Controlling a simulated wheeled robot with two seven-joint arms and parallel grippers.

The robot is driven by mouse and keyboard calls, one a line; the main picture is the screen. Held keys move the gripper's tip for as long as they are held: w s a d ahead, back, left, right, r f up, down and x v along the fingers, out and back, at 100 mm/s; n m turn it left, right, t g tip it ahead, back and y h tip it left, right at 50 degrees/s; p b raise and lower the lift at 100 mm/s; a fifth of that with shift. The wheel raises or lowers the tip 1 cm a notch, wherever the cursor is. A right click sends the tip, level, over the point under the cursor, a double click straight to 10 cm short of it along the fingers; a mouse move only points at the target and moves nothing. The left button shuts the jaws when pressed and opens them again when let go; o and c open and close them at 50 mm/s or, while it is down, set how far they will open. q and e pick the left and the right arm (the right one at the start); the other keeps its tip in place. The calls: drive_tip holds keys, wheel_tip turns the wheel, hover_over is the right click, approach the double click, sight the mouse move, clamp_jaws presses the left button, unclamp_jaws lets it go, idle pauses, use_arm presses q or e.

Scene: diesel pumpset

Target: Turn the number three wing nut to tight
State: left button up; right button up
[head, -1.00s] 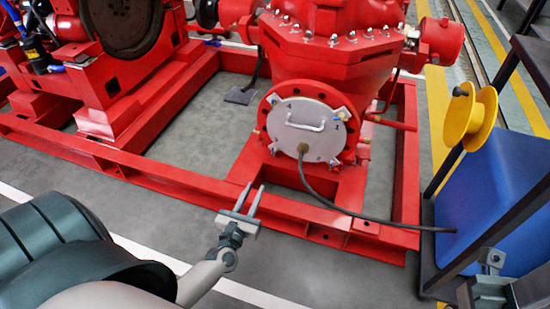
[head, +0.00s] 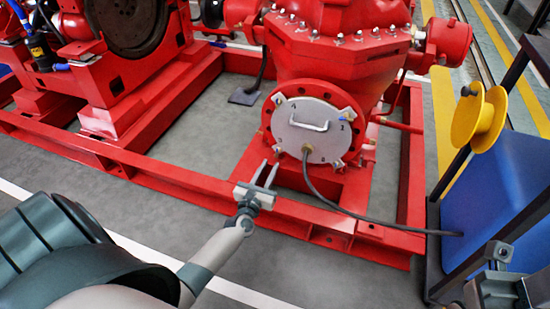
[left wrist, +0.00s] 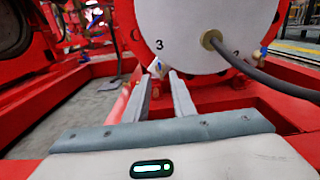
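The round pale cover plate (head: 310,133) is on the red pump's lower flange. It has a handle, painted numbers and wing nuts near its rim. The number three wing nut (head: 277,150) is at its lower left. In the left wrist view this small, pale wing nut (left wrist: 156,66) is below the printed 3; its exact angle is hard to tell. My left gripper (head: 270,164) is open, its fingers pointing at the plate's lower left. In the left wrist view my left gripper (left wrist: 163,76) has its fingertips apart, just short of the nut, with nothing between them.
A black cable (head: 345,208) runs from the plate's lower middle to the blue box (head: 497,190) at right. The red base frame (head: 210,195) lies below the gripper. A yellow reel (head: 480,118) is at right. Grey floor is open at the front.

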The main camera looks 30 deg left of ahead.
sight(277, 152)
use_arm(q)
drive_tip(key=b+x, duration=0.1)
drive_tip(key=x, duration=0.5)
drive_tip(key=shift+w, duration=0.25)
clamp_jaws()
